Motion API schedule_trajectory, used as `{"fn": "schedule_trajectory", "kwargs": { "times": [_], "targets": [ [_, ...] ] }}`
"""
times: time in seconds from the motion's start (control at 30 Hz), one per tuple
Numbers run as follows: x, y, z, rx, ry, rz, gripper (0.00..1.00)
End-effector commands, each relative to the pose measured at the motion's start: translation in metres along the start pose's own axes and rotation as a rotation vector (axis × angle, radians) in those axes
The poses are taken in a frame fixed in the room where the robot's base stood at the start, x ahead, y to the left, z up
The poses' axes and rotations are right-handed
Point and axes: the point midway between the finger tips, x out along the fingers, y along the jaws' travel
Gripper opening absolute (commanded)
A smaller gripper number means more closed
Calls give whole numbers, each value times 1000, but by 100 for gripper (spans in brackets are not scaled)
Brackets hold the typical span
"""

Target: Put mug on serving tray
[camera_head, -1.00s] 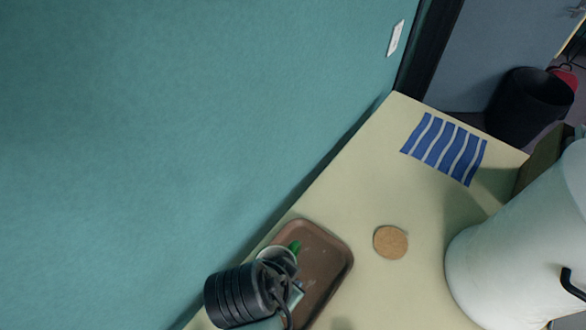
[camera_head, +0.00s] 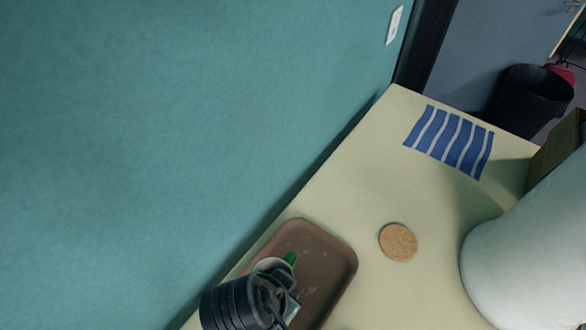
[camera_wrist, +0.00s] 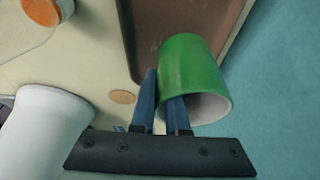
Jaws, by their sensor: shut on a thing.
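The mug is green outside and white inside. In the wrist view the mug (camera_wrist: 195,70) is tilted, its white mouth towards the camera. My gripper (camera_wrist: 163,95) is shut on it, with blue fingers at its left side; the exact contact is partly hidden. In the head view the mug (camera_head: 290,258) is mostly hidden behind my dark gripper (camera_head: 278,290). It appears over the left part of the brown serving tray (camera_head: 330,262). The tray also shows behind the mug in the wrist view (camera_wrist: 165,22). I cannot tell whether the mug touches the tray.
A round cork coaster (camera_head: 398,242) lies right of the tray. A blue and white striped cloth (camera_head: 450,140) lies at the table's far end. The teal wall (camera_head: 180,120) runs close along the tray's left side. The pale tabletop (camera_head: 365,175) between tray and cloth is clear.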

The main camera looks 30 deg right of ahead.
Motion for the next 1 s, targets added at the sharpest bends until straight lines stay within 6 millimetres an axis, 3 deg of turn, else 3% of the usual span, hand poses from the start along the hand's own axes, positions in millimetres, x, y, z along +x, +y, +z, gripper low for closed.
{"fn": "schedule_trajectory", "kwargs": {
  "times": [0.73, 1.0],
  "targets": [
    [88, 3, 35, 0, 0, 2, 0],
    [98, 2, 39, 1, 2, -3, 0]
  ]
}}
